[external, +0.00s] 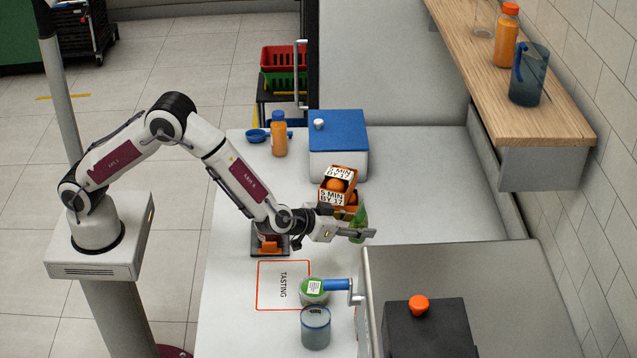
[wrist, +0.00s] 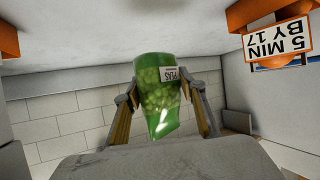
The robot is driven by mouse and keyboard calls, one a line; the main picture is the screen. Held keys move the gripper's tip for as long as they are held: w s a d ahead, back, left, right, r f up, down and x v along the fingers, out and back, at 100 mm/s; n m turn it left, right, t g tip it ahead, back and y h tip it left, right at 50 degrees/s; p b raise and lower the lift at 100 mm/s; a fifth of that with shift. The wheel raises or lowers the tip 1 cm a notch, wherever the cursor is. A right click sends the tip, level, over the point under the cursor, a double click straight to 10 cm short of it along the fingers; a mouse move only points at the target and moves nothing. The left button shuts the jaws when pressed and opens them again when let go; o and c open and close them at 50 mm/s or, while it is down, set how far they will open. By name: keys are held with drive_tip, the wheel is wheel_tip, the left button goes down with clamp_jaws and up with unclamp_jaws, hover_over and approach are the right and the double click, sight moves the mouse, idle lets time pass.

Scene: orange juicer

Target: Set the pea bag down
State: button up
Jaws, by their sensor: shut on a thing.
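The pea bag (wrist: 158,92) is a green, partly see-through bag with peas inside and a white label reading PEAS. In the wrist view it sits between the two fingers of my gripper (wrist: 165,105), which is shut on it. In the external view my gripper (external: 352,232) holds the green bag (external: 359,219) close to the white counter (external: 230,225), just in front of the orange crate. I cannot tell whether the bag touches the counter.
An orange crate (external: 349,208) with oranges and "5 MIN BY 17" signs stands beside the bag. A blue-lidded box (external: 338,160) is behind it. A grey machine housing (external: 460,265) stands at the front right. A TASTING mat (external: 268,290), a green-topped container (external: 313,289) and a blue jug (external: 316,330) are nearer.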

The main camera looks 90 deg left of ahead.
drive_tip(key=shift+f, duration=2.65)
drive_tip(key=shift+f, duration=0.1)
drive_tip(key=shift+f, duration=1.8)
drive_tip(key=shift+f, duration=0.1)
drive_tip(key=o, duration=1.2)
drive_tip(key=shift+s+d+r, duration=0.2)
drive_tip(key=shift+s+r, duration=0.15)
drive_tip(key=shift+v, duration=5.5)
